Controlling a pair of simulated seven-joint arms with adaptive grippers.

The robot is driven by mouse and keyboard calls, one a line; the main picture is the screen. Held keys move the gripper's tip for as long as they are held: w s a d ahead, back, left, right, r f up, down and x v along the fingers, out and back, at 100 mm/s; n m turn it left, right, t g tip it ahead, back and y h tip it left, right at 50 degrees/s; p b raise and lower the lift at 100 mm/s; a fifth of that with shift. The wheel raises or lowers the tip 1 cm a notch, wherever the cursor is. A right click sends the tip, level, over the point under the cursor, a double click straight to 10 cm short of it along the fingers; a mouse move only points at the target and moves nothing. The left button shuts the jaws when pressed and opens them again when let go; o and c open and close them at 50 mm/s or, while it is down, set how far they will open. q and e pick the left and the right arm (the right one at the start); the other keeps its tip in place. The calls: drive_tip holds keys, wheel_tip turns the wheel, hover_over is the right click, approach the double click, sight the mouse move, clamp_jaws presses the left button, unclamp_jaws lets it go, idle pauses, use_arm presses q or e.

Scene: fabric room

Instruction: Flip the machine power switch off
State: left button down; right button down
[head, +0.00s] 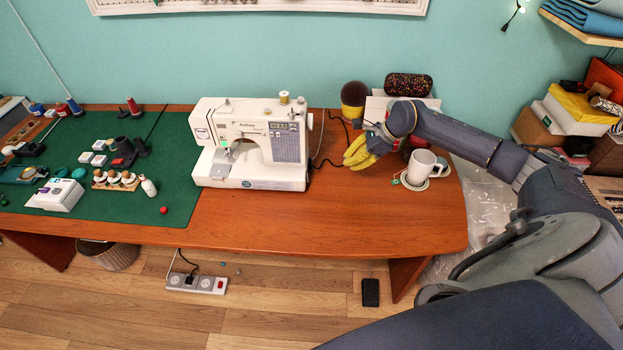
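The white sewing machine (289,175) stands on the wooden table, at the right edge of the green mat. Its power switch cannot be made out; the machine's right side is turned away from this view. My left gripper is not in view.
A white mug (418,167) stands on a saucer just right of my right gripper. A cable runs behind it, near a dark-topped round object (353,98) and a patterned case (408,84). The green mat (180,195) holds sewing items. The table front (330,220) is clear.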

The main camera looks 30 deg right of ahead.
sight(312, 185)
drive_tip(key=shift+n, duration=0.3)
drive_tip(key=x, duration=1)
drive_tip(key=shift+s+a+f, duration=0.2)
drive_tip(key=shift+s+a, duration=0.1)
drive_tip(key=shift+a, duration=0.2)
drive_tip(key=shift+w+a+f, duration=0.1)
drive_tip(key=shift+w+a, duration=0.45)
drive_tip(key=shift+a, duration=0.25)
drive_tip(key=shift+w+a+f, duration=0.15)
drive_tip(key=shift+w+a, duration=0.35)
drive_tip(key=shift+a, duration=0.25)
